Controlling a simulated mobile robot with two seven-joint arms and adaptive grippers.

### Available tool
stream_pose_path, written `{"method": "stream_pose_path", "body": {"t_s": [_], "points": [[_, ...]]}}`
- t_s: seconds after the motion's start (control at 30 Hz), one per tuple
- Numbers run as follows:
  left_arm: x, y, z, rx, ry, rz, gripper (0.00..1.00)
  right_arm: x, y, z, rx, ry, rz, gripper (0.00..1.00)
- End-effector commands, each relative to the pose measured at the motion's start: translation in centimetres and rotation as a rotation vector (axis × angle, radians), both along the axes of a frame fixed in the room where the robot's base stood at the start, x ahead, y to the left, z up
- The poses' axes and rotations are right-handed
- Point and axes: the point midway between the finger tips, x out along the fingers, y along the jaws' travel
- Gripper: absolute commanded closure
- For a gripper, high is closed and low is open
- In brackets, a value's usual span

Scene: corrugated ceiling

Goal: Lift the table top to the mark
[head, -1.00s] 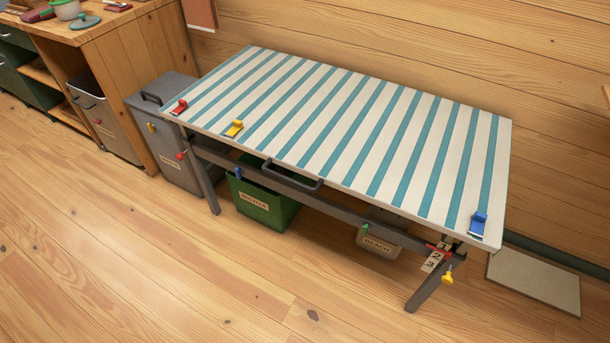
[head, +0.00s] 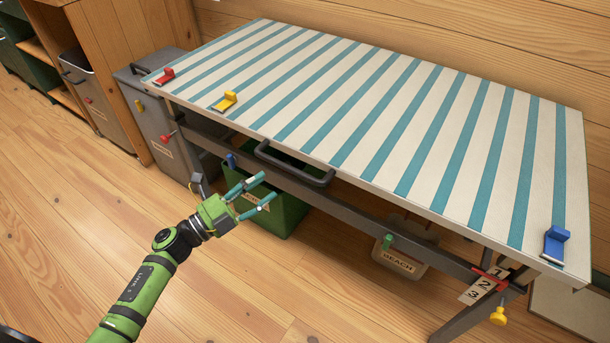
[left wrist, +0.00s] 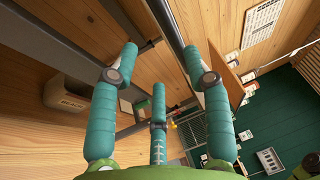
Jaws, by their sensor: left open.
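The table top (head: 390,110), with teal and white stripes, lies on a dark frame (head: 345,207). A dark bar handle (head: 295,163) sticks out from its front edge. A number scale (head: 481,288) showing 1, 2 and 3 hangs at the right leg. A red pointer (head: 490,276) lies across it between the 1 and 2. My left gripper (head: 262,190) is open and empty, in front of and below the handle, apart from it. In the left wrist view, its teal fingers (left wrist: 160,62) are spread with a dark bar beyond them. My right gripper is not in view.
Red (head: 164,76), yellow (head: 226,100) and blue (head: 555,245) clips sit on the table top. A yellow knob (head: 498,316) is at the right leg. A green bin (head: 285,215) and a BEACH bin (head: 402,258) stand underneath. The front floor is clear.

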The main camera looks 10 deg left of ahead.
Motion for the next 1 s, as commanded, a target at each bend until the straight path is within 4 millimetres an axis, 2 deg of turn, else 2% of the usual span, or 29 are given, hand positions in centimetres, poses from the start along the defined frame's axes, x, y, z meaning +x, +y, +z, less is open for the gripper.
{"method": "stream_pose_path", "body": {"t_s": [0.17, 0.53, 0.93, 0.97, 1.0], "points": [[0.3, -1.2, 1.2, 0.041, -0.060, -0.040, 0.51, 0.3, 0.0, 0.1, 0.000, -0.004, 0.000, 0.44], [4.1, -4.7, 2.1, 0.038, -0.055, -0.037, 0.51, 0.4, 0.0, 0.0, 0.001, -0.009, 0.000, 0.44], [4.8, -5.3, 2.2, 0.038, -0.052, -0.035, 0.51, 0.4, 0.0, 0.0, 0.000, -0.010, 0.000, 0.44], [4.8, -5.3, 2.2, 0.038, -0.052, -0.035, 0.59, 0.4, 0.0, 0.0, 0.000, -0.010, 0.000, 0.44], [4.8, -5.3, 2.2, 0.038, -0.052, -0.035, 0.75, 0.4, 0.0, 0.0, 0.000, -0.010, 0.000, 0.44]]}}
